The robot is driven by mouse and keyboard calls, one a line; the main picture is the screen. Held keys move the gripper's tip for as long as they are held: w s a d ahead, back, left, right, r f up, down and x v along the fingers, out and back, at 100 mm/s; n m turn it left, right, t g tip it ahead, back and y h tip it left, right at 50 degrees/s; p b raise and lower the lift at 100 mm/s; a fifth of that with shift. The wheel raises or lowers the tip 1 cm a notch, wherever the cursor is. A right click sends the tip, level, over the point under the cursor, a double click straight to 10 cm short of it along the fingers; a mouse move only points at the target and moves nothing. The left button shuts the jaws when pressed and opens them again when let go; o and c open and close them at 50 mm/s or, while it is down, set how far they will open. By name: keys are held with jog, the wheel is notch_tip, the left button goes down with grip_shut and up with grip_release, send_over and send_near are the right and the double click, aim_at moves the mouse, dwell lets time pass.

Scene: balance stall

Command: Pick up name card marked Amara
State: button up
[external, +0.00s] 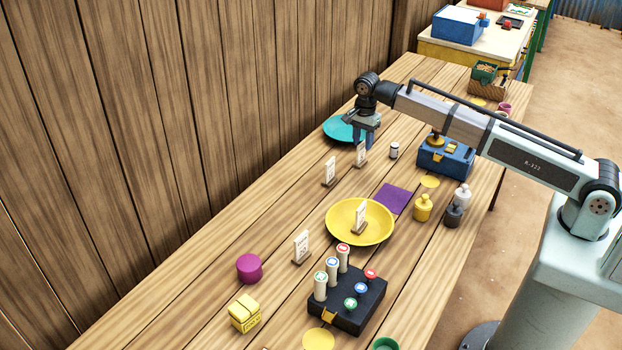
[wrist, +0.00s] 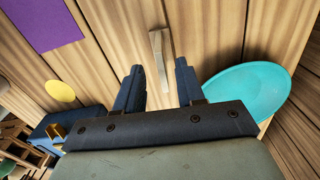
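Several small white name cards in wooden stands are on the table: one (external: 361,154) just below my gripper (external: 364,132), one (external: 330,171) to its left, one (external: 301,247) nearer the front, and one (external: 361,215) on the yellow plate (external: 340,232). Their lettering is too small to read, so I cannot tell which is marked Amara. In the wrist view my gripper (wrist: 158,74) has its two fingers apart with nothing held. A card stand (wrist: 161,60) shows beyond the fingertips, roughly in line with the gap, seen from above on the table.
A teal plate (external: 337,129) lies beside my gripper; it also shows in the wrist view (wrist: 250,95). A small grey-white canister (external: 394,151) and a blue box (external: 445,158) stand to the right. A purple mat (external: 394,199) lies nearer. A wooden wall (external: 200,100) borders the left.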

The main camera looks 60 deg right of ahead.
aim_at(360, 162)
jog(key=shift+w+f, duration=0.15)
jog(key=shift+f, duration=2.65)
grip_shut()
